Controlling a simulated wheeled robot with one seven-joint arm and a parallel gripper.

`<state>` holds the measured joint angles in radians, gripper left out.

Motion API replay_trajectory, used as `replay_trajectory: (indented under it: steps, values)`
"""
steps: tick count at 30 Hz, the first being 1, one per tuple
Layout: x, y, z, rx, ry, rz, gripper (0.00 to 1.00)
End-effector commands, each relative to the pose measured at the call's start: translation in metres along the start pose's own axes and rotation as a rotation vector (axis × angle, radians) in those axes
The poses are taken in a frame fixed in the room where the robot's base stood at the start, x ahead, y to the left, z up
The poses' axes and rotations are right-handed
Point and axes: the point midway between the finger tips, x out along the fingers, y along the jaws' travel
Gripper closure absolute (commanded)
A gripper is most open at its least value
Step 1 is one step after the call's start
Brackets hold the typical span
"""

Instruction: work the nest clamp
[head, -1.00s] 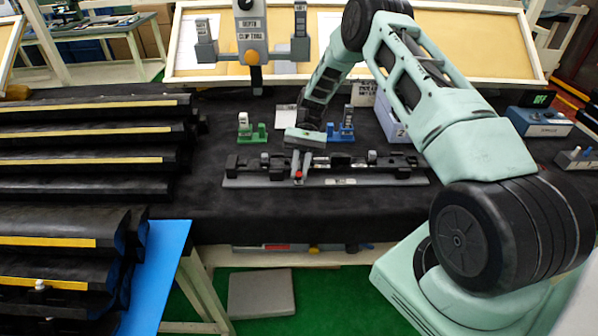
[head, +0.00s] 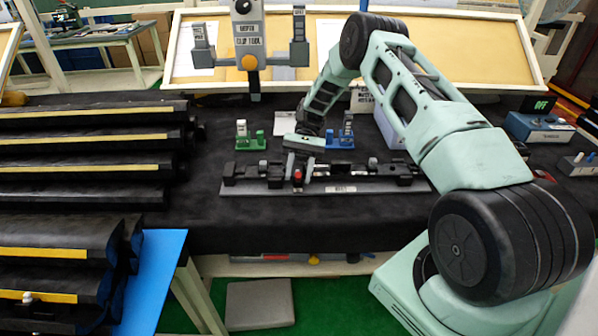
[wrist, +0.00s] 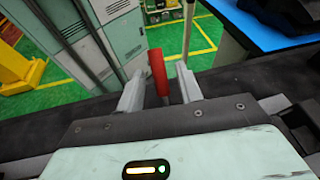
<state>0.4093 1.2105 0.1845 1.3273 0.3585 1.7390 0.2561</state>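The nest (head: 340,188) is a long grey plate with black fixtures on the dark bench. The red handle of its clamp (head: 297,175) stands near the nest's left-middle part. My gripper (head: 298,170) is over the nest, pointing down, with its fingers on either side of the handle. In the wrist view the red handle (wrist: 158,74) stands up between the two pale fingers of my gripper (wrist: 160,88). Gaps show on both sides of it, so the gripper looks open. The clamp's base is hidden behind my gripper's body.
A green holder (head: 250,140) and a blue holder (head: 340,140) stand behind the nest. Black trim strips (head: 80,160) fill the left side. A blue box with a display (head: 538,125) is at right.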

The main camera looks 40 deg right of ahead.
Motion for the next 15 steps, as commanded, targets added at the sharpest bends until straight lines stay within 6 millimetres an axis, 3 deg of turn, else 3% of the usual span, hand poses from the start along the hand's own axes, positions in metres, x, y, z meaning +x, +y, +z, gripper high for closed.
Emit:
replay_trajectory:
  steps: [10, 15]
  values:
    - [-0.003, 0.000, -0.001, -0.001, 0.000, 0.000, 0.63]
    - [-0.025, 0.001, -0.005, -0.002, 0.004, -0.001, 0.63]
